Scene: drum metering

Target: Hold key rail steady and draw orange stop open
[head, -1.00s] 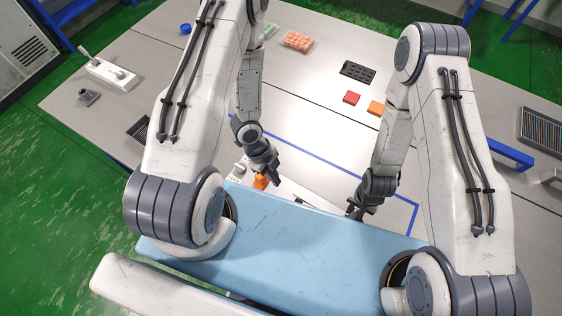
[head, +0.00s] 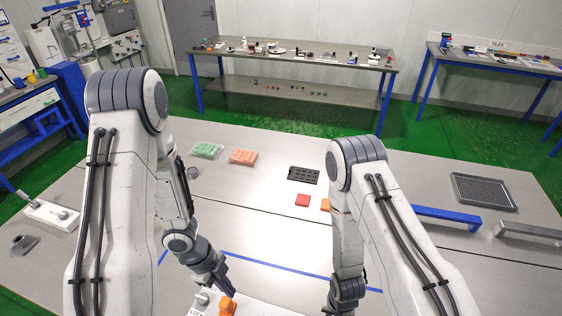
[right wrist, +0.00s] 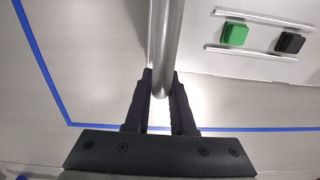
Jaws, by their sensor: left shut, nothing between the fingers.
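The orange stop (head: 228,306) is an orange block at the bottom edge of the head view, on a white panel (head: 256,309). My left gripper (head: 226,282) is shut and empty, just above and behind the orange stop; I cannot tell whether it touches. My right gripper is at the bottom edge of the head view with its tips cut off. In the right wrist view my right gripper (right wrist: 162,84) has a round metal bar, the key rail (right wrist: 165,40), between its fingers, which appear close against both sides. The rail's rounded end shows between them.
In the right wrist view a green block (right wrist: 235,34) and a black block (right wrist: 289,43) sit between thin metal rods. Blue tape (head: 290,272) marks the table. The table's middle is mostly clear.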

